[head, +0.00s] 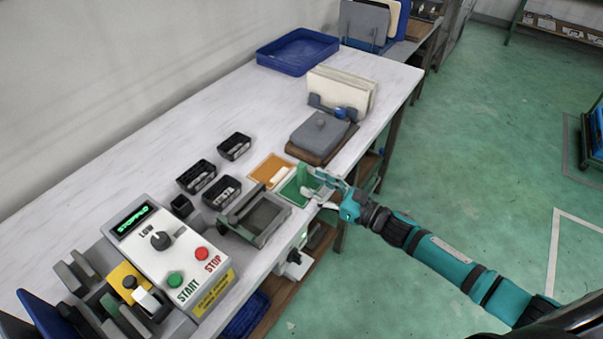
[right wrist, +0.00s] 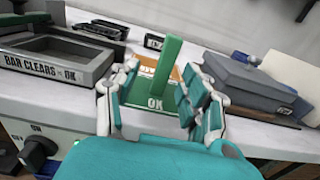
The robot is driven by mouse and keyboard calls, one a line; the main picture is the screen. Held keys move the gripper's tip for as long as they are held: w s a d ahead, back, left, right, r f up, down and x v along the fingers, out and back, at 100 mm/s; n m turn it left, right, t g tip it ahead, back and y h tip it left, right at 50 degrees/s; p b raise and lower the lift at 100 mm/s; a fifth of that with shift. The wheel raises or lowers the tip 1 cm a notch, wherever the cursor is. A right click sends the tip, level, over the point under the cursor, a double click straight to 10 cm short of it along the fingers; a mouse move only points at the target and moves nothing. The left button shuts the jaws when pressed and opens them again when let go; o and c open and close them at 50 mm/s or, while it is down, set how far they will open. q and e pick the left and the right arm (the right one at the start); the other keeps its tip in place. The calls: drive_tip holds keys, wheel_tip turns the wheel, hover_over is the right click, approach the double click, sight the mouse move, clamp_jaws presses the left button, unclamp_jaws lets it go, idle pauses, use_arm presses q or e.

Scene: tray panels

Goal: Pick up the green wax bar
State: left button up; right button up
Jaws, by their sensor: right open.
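The green wax bar (right wrist: 164,65) shows in the right wrist view as a tall green block that looks upright. It rises from the green tray marked OK (right wrist: 155,103). My right gripper (right wrist: 159,84) is open, with its teal and white fingers on either side of the bar; I cannot tell whether they touch it. In the head view my right gripper (head: 322,187) is at the green tray (head: 289,190), near the table's front edge. My left gripper is not in view.
An orange tray (head: 265,170) with a cream piece lies beside the green one. A grey open fixture (head: 243,234) stands to its left and a grey lidded block (head: 318,133) behind. Small black bins and a control panel (head: 165,255) are further left.

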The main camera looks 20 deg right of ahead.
sight(305, 175)
drive_tip(key=x, duration=0.1)
drive_tip(key=p+x, duration=0.1)
drive_tip(key=x, duration=0.2)
drive_tip(key=shift+w+d+r, duration=0.1)
drive_tip(key=shift+w+r, duration=0.3)
drive_tip(key=shift+w+a+f, duration=0.15)
drive_tip(key=shift+w+a, duration=0.1)
drive_tip(key=shift+w, duration=0.05)
clamp_jaws()
